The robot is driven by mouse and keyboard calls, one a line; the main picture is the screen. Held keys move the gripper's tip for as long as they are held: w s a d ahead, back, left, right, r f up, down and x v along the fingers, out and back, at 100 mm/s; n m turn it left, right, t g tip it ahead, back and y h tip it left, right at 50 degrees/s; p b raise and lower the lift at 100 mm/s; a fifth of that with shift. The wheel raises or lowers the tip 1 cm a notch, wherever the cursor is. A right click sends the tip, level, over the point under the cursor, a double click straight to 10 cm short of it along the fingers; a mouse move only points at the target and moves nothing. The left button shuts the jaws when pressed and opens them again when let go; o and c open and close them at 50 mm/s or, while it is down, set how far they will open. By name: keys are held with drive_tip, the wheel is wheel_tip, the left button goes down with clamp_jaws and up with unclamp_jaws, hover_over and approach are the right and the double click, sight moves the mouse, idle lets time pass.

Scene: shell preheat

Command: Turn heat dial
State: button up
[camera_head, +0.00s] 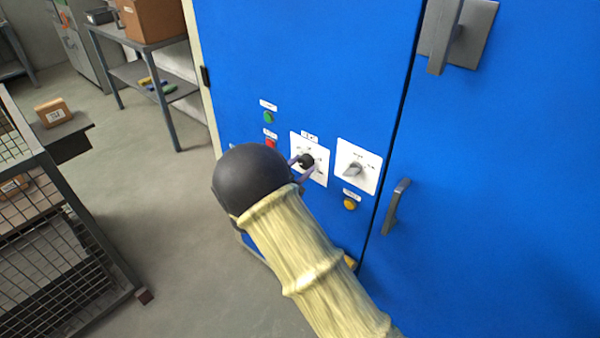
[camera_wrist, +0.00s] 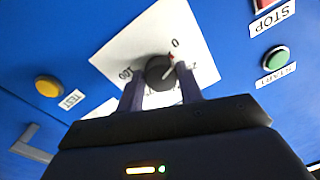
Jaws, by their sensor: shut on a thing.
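The heat dial (camera_head: 306,160) is a round black knob on a white plate (camera_head: 321,174) on the blue cabinet. In the wrist view the dial (camera_wrist: 160,72) shows a red mark pointing near the "0" label, with other scale marks around it on the plate (camera_wrist: 140,38). My gripper (camera_head: 303,168) reaches the dial from the left front. In the wrist view its two fingers (camera_wrist: 160,90) stand on either side of the knob and are shut on it. The fingers hide part of the scale.
A grey selector switch (camera_head: 353,170) sits on a second white plate to the right. A green START button (camera_head: 268,117), a red STOP button (camera_head: 271,143) and a yellow TEST button (camera_head: 349,204) are nearby. A door handle (camera_head: 396,206) juts out at right. A wire cage (camera_head: 60,230) stands left.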

drive_tip(key=m+b, duration=0.2)
drive_tip(key=b, duration=0.1)
drive_tip(key=m+b, duration=0.3)
drive_tip(key=b, duration=0.1)
drive_tip(key=shift+a+f, duration=0.1)
drive_tip(key=shift+f, duration=0.3)
drive_tip(key=m+b, duration=0.3)
drive_tip(key=b, duration=0.1)
drive_tip(key=m+b, duration=0.2)
drive_tip(key=b, duration=0.1)
drive_tip(key=shift+r+h, duration=0.3)
drive_tip(key=shift+h, duration=0.1)
drive_tip(key=o, duration=1)
drive_tip(key=shift+r, duration=0.1)
drive_tip(key=shift+a, duration=0.1)
drive_tip(key=p+v, duration=0.1)
drive_tip(key=v, duration=1.6)
drive_tip(key=shift+s, duration=0.1)
